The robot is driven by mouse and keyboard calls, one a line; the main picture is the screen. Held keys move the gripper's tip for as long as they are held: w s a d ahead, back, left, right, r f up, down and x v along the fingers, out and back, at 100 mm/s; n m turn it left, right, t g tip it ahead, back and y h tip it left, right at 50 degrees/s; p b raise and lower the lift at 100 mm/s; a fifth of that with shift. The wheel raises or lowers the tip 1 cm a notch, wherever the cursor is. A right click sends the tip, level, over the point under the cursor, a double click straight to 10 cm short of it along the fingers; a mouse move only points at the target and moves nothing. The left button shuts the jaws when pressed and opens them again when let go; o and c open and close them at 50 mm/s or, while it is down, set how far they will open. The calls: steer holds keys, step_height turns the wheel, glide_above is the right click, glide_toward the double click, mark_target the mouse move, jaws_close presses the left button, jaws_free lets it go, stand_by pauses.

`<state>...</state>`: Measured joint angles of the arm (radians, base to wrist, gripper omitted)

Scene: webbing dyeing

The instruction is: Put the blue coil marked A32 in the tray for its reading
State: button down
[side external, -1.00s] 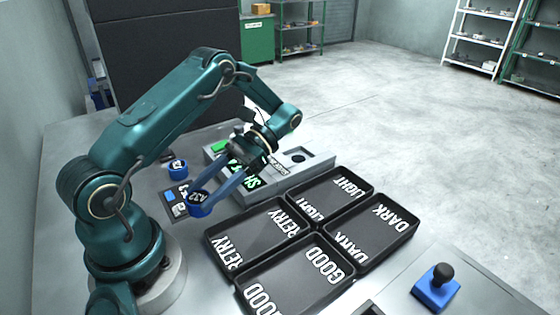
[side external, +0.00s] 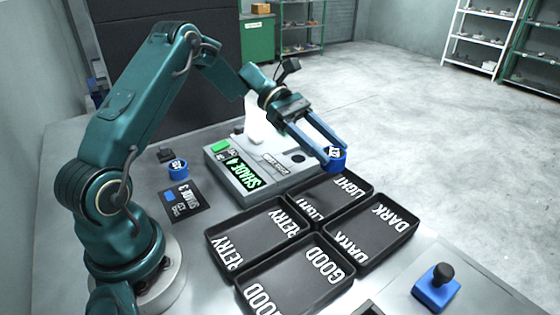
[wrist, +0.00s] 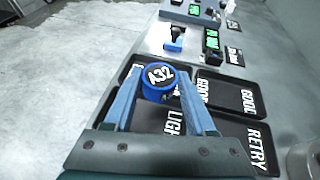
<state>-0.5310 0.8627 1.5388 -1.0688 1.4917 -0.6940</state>
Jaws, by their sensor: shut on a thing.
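The blue coil marked A32 (side external: 334,163) is between the fingers of my gripper (side external: 334,153), which is shut on it. My gripper holds it up by the far edge of the LIGHT tray (side external: 338,190), near the reader's right end. In the wrist view the coil (wrist: 160,83) shows its white A32 label, between the blue fingertips (wrist: 157,88). The reader (side external: 245,175) has a green display that appears to say SHADE 4. The RETRY tray (side external: 250,237), GOOD tray (side external: 295,275) and DARK tray (side external: 372,232) look empty.
Another blue coil (side external: 178,168) stands left of the reader, by a dark card (side external: 185,202) marked SHADE 3. A blue block with a black knob (side external: 436,288) stands at the front right. In the wrist view, another device with a green display (wrist: 211,42) stands past the trays.

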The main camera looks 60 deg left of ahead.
glide_above(362, 228)
step_height(362, 228, down, 6)
steer(key=shift+a+f, duration=0.1)
steer(key=shift+f, duration=2.1)
steer(key=shift+f, duration=0.1)
steer(key=shift+c, duration=1.1)
jaws_free()
